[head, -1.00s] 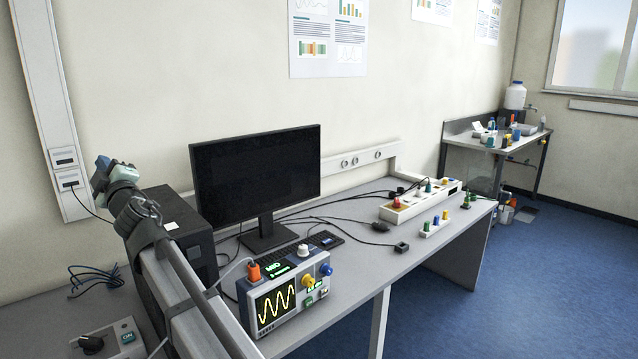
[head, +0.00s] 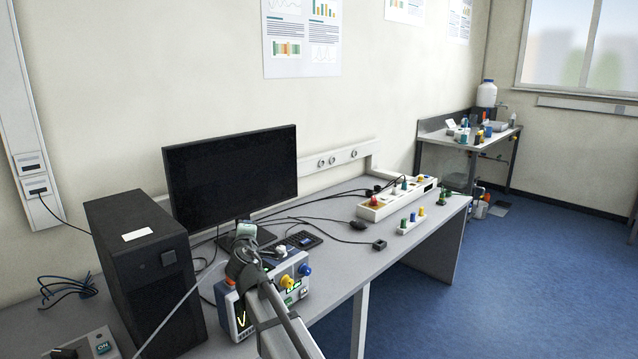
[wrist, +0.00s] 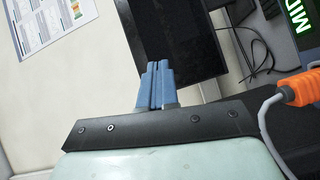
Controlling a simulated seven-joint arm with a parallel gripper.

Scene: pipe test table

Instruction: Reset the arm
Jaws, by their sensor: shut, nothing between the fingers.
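My gripper (wrist: 156,72) is shut and empty. Its two blue fingers lie together in the wrist view, in front of the dark monitor's lower edge and the pale wall. In the head view, the end of my arm (head: 246,231) is raised over the desk, in front of the monitor (head: 230,175). My arm partly covers the instrument with the yellow trace (head: 297,272); its fingers are too small to make out there. An orange plug with a grey cable (wrist: 300,89) is at the right of the wrist view.
A black computer tower (head: 150,270) stands left of the monitor. A control box (head: 88,345) is at the lower left. A keyboard (head: 303,240), loose cables, a long white unit (head: 398,198) and a small coloured-knob block (head: 411,222) lie further right.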

